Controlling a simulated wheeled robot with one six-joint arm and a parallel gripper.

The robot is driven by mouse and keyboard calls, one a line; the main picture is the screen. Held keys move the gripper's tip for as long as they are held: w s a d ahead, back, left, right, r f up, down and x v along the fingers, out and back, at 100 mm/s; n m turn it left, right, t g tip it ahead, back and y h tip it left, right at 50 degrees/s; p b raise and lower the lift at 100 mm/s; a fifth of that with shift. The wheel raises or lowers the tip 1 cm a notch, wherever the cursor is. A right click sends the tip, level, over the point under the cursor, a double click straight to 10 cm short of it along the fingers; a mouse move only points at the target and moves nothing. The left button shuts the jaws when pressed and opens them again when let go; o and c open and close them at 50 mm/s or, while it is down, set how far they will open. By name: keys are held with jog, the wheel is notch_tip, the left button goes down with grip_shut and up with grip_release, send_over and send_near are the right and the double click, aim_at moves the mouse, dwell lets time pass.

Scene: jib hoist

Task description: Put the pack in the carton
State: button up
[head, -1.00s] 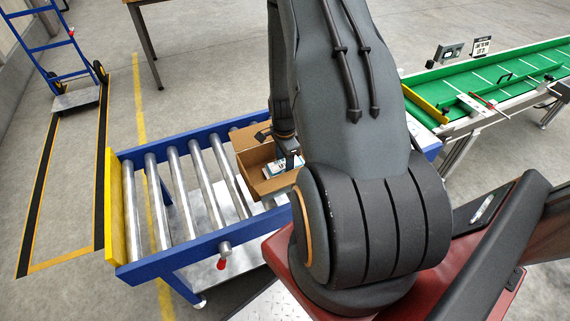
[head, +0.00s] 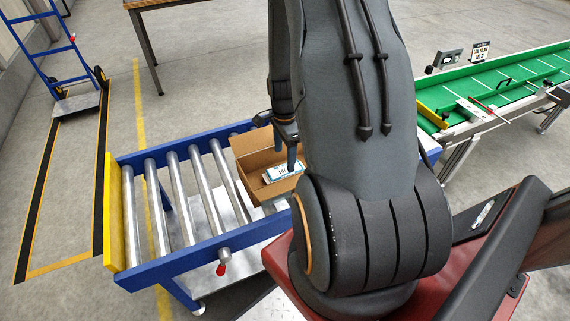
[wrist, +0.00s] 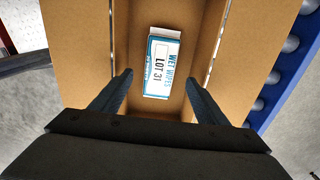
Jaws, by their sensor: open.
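The pack (wrist: 162,63) is a small white and blue box labelled "WET WIPES" and "LOT 31". It lies inside the open brown cardboard carton (head: 258,143), and it also shows in the head view (head: 281,173). The carton stands on a roller conveyor. My gripper (wrist: 160,82) is open and empty above the carton, with its fingers apart on either side below the pack in the wrist view. In the head view my gripper (head: 285,155) hangs over the carton, and my arm hides the carton's right side.
The roller conveyor (head: 178,250) has blue side rails and a yellow end stop (head: 115,215); its left rollers are bare. A green belt conveyor (head: 505,83) stands at the right. A blue hand truck (head: 75,100) and a table (head: 147,45) stand behind.

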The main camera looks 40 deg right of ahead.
aim_at(285, 170)
jog(key=s+a+r+n, duration=0.3)
jog(key=a+r+n, duration=0.75)
jog(key=r, duration=0.55)
jog(key=s+a+r+n, duration=0.6)
jog(key=s+a+n, duration=0.1)
jog(key=a+n, duration=0.2)
jog(key=shift+s+a+r, duration=0.2)
jog(key=shift+s+a, duration=0.1)
